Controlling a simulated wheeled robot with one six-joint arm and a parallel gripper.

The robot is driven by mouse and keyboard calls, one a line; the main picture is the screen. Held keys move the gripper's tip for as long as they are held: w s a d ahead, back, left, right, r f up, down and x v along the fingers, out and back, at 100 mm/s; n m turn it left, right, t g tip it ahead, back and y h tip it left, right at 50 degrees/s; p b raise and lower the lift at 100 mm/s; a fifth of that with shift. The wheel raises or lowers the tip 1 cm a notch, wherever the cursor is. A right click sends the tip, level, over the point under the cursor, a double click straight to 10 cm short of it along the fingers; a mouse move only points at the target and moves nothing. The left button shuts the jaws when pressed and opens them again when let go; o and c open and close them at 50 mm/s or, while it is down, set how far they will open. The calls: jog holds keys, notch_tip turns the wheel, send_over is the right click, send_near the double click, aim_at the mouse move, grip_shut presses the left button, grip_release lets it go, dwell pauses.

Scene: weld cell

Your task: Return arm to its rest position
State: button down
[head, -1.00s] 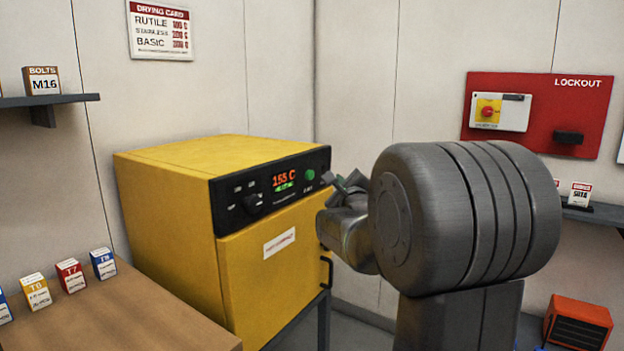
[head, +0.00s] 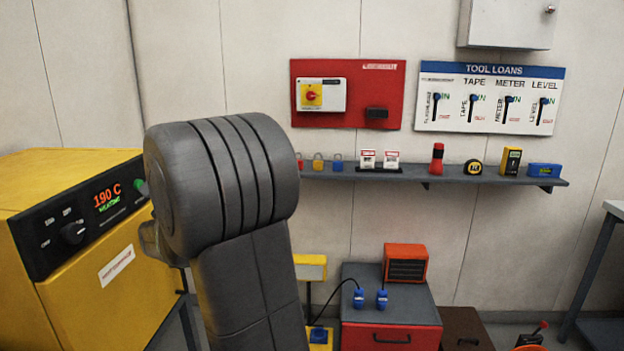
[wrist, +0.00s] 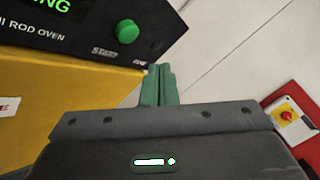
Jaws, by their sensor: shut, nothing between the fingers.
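My gripper (wrist: 158,85) shows in the wrist view with its two green fingers together and nothing between them. In the head view it is hidden behind my own dark grey arm. The yellow rod oven (head: 110,270) stands at the left of the head view. Its black panel (head: 80,215) reads 190 C in orange, with a green line of text below. The oven's green start button (wrist: 127,33) is up and left of my fingertips in the wrist view, apart from them in the picture.
A red lockout board (head: 385,90) and a tool loans board (head: 490,97) hang on the wall. Below them a shelf (head: 450,180) carries padlocks, a torch, a tape and meters. A red cabinet (head: 390,335) with an orange heater (head: 405,263) stands below.

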jog(key=p, duration=0.3)
jog(key=shift+s+d+r, duration=0.1)
jog(key=shift+d+r, duration=0.1)
jog(key=d+b, duration=0.1)
jog(key=d, duration=0.1)
jog(key=d+b, duration=0.2)
jog(key=d, duration=0.1)
jog(key=shift+s+d+f, duration=0.1)
jog(key=shift+s+f, duration=0.1)
jog(key=a, duration=0.3)
jog(key=a+b, duration=0.1)
jog(key=a, duration=0.1)
jog(key=shift+w+a+f, duration=0.25)
jog(key=shift+w, duration=0.05)
jog(key=shift+a+b, duration=0.15)
jog(key=shift+b, duration=1.05)
